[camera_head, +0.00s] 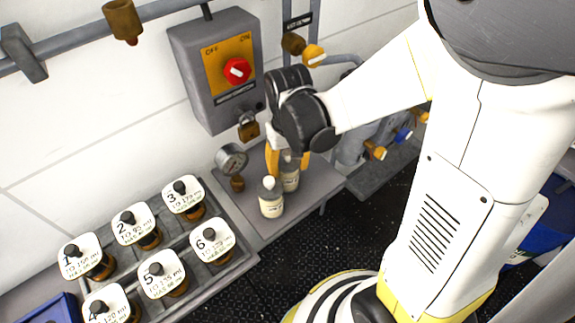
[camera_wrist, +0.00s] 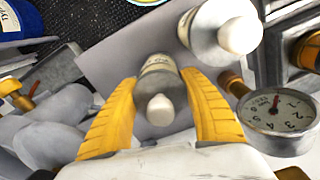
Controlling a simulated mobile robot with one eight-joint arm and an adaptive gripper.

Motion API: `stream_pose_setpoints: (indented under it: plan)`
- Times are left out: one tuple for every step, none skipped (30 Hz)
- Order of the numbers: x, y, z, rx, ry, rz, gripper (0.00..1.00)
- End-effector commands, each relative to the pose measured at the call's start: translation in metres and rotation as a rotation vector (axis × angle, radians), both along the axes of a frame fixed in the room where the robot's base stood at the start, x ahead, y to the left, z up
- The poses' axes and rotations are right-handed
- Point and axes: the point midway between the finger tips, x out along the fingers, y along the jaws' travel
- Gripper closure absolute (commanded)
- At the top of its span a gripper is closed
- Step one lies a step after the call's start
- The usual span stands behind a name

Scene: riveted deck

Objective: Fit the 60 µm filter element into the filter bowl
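Two small pale cylinders with round white knobs and cream labels stand on a grey shelf (camera_head: 322,188). They look like filter elements, but I cannot read a 60 µm marking. The front cylinder (camera_head: 271,199) stands free; it also shows in the wrist view (camera_wrist: 210,35). The rear cylinder (camera_head: 290,177) is between the two yellow fingers of my gripper (camera_head: 289,160). In the wrist view the fingers flank this cylinder (camera_wrist: 158,66) closely on both sides; I cannot tell whether they press on it. I cannot identify the filter bowl with certainty.
A pressure gauge (camera_head: 232,158) stands left of the cylinders. A grey switch box (camera_head: 215,75) with a red knob hangs above. A rack (camera_head: 233,267) of numbered jars is at lower left. Grey pipework with yellow and blue handles (camera_head: 403,135) is to the right.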

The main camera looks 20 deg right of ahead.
Motion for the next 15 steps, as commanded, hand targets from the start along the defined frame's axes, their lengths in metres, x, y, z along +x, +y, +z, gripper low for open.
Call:
stream_pose_setpoints:
  plan:
    - [0.0,0.0,0.0,0.0,0.0,0.0,0.34]
    - [0.0,0.0,0.0,0.0,0.0,0.0,0.29]
    - [0.0,0.0,0.0,0.0,0.0,0.0,0.29]
    - [0.0,0.0,0.0,0.0,0.0,0.0,0.29]
    - [0.0,0.0,0.0,0.0,0.0,0.0,0.29]
    - [0.0,0.0,0.0,0.0,0.0,0.0,0.29]
    - [0.0,0.0,0.0,0.0,0.0,0.0,0.29]
    - [0.0,0.0,0.0,0.0,0.0,0.0,0.29]
    - [0.0,0.0,0.0,0.0,0.0,0.0,0.29]
    - [0.0,0.0,0.0,0.0,0.0,0.0,0.29]
    - [0.0,0.0,0.001,0.0,0.0,0.0,0.29]
    - [0.0,0.0,0.003,0.0,0.0,0.0,0.29]
    - [0.0,0.0,0.005,0.0,0.0,0.0,0.29]
    - [0.0,0.0,0.008,0.0,0.0,0.0,0.29]
    - [0.0,0.0,0.014,0.0,0.0,0.0,0.29]
